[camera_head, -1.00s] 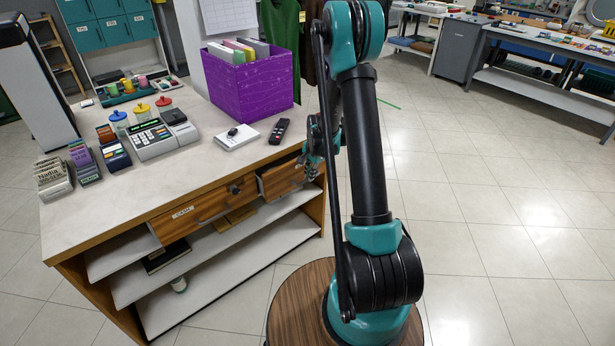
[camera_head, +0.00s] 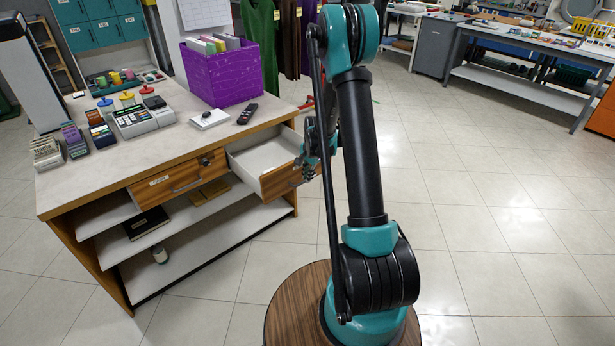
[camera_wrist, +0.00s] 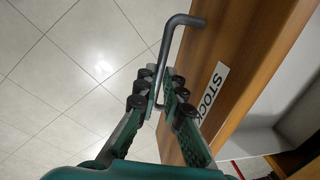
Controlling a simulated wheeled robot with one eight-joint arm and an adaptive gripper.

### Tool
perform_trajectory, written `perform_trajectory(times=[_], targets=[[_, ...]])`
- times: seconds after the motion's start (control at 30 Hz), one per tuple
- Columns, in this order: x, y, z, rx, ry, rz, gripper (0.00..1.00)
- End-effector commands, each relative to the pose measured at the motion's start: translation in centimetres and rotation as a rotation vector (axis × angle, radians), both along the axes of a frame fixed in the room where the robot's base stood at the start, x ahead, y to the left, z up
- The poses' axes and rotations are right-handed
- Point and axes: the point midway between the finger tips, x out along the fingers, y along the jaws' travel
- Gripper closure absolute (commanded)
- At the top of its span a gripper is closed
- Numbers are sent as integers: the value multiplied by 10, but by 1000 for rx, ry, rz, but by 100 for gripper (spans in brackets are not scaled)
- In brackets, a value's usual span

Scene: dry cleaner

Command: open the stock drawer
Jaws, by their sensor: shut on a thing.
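The stock drawer (camera_head: 262,157) is pulled well out of the right end of the counter, and its pale, empty-looking inside shows. In the wrist view its wooden front (camera_wrist: 235,62) bears a "STOCK" label (camera_wrist: 212,90). A dark bent bar handle (camera_wrist: 170,45) stands off that front. My gripper (camera_wrist: 158,88) is shut on the handle, with its fingers on both sides of the bar. In the head view my gripper (camera_head: 308,170) is at the drawer's front, partly hidden by my arm.
A second, labelled wooden drawer (camera_head: 180,182) to the left is shut. A purple bin (camera_head: 222,72), a remote (camera_head: 247,114) and a cash register (camera_head: 143,117) stand on the counter (camera_head: 90,185). Open tiled floor (camera_head: 480,220) lies to the right.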

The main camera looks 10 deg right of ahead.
Motion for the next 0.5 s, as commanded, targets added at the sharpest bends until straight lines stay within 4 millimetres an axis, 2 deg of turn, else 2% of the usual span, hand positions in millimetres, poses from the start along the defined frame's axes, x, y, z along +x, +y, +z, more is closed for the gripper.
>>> perform_trajectory(times=[0.43, 0.47, 0.5], targets=[[0, 0, 0, 0, -1, 1, 100], [0, 0, 0, 0, -1, 1, 88], [0, 0, 0, 0, -1, 1, 83]])
